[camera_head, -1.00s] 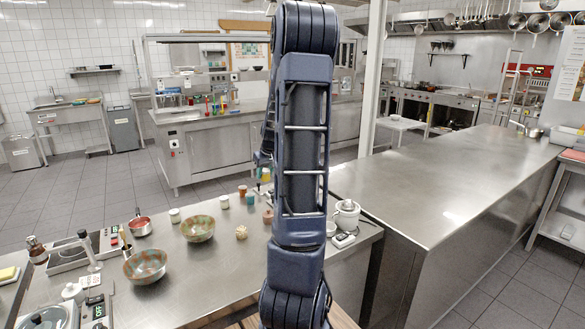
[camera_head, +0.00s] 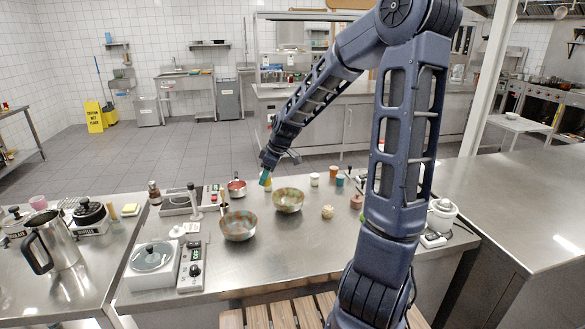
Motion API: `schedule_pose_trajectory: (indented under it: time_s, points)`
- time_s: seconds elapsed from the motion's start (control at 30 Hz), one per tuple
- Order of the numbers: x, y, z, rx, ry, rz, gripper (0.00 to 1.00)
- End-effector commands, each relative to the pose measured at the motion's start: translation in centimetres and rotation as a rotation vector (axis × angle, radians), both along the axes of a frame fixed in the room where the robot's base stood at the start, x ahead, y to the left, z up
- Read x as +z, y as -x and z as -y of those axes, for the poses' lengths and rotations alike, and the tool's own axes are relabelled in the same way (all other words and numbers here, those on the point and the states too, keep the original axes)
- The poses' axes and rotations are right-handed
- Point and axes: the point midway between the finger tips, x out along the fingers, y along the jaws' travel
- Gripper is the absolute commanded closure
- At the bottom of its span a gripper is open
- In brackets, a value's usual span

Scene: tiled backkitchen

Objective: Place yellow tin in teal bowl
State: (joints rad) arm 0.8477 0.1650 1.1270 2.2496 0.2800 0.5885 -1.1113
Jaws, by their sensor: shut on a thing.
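My gripper (camera_head: 264,177) is small in the head view, at the end of my arm, over the back edge of the steel counter. It is shut on the yellow tin (camera_head: 268,186), which shows as a small yellow patch just below and right of the teal-looking tip. The arm hides part of it. Two patterned green-brown bowls stand on the counter: one (camera_head: 288,199) right of and nearer than the gripper, and another (camera_head: 239,225) further forward and left. Neither reads as plainly teal at this size. Both look empty.
A red pan (camera_head: 237,188) stands left of the gripper. A white jar (camera_head: 314,179), an orange cup (camera_head: 333,171), a teal cup (camera_head: 340,181) and a beige ball-like item (camera_head: 327,212) stand right of the bowls.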

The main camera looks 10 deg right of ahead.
Motion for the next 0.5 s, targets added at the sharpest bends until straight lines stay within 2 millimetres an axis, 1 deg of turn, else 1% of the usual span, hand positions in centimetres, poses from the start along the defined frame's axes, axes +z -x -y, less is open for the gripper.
schedule_pose_trajectory:
  time_s: [0.03,0.1,0.2,0.33,0.4,0.5]
  points:
    - [0.0,1.0,-1.8,0.058,0.000,-0.001,0.86]
    - [0.0,2.5,-4.1,0.139,0.000,-0.001,0.86]
    - [0.1,4.4,-6.8,0.241,-0.001,-0.001,0.86]
    - [0.1,6.5,-9.4,0.342,-0.001,-0.001,0.86]
    - [0.2,7.3,-10.2,0.379,0.000,-0.001,0.86]
    - [0.1,8.0,-10.9,0.410,0.000,-0.001,0.86]
